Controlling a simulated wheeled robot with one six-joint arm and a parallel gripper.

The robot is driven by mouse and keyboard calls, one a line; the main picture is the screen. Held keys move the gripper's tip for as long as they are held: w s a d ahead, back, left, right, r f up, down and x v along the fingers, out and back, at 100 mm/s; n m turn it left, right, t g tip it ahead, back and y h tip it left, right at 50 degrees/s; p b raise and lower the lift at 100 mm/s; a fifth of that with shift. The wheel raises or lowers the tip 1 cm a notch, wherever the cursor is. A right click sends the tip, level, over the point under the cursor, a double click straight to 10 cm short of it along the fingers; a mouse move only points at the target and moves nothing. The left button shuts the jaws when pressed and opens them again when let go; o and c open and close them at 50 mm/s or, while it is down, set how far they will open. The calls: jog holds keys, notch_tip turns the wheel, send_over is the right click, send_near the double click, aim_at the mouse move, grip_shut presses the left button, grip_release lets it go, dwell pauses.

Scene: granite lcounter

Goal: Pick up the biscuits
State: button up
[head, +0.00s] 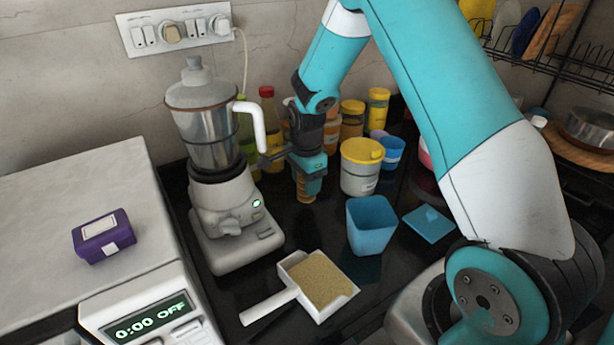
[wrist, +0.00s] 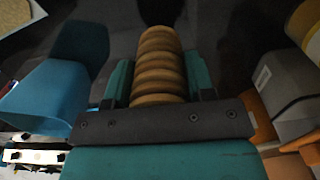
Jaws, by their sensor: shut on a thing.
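The biscuits (wrist: 160,62) are a stack of several round tan pieces between my gripper's fingers in the wrist view. In the head view the lower end of the biscuits (head: 305,190) shows below my gripper (head: 308,172). My gripper (wrist: 160,85) is shut on the stack, with a teal finger on each side. I cannot tell whether the stack touches the dark counter.
A blue cup (head: 371,226) stands front right of my gripper, with a blue square piece (head: 429,223) beside it. A yellow-lidded jar (head: 361,168) is close on the right. A mixer grinder (head: 225,190) stands left. A scoop of grain (head: 318,280) lies in front.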

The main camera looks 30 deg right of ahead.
jog(key=shift+f, duration=0.1)
jog(key=shift+f+b, duration=0.8)
jog(key=shift+f, duration=0.5)
jog(key=o, duration=1)
jog(key=shift+r, duration=0.1)
jog(key=shift+r+p, duration=0.95)
jog(key=shift+r, duration=0.15)
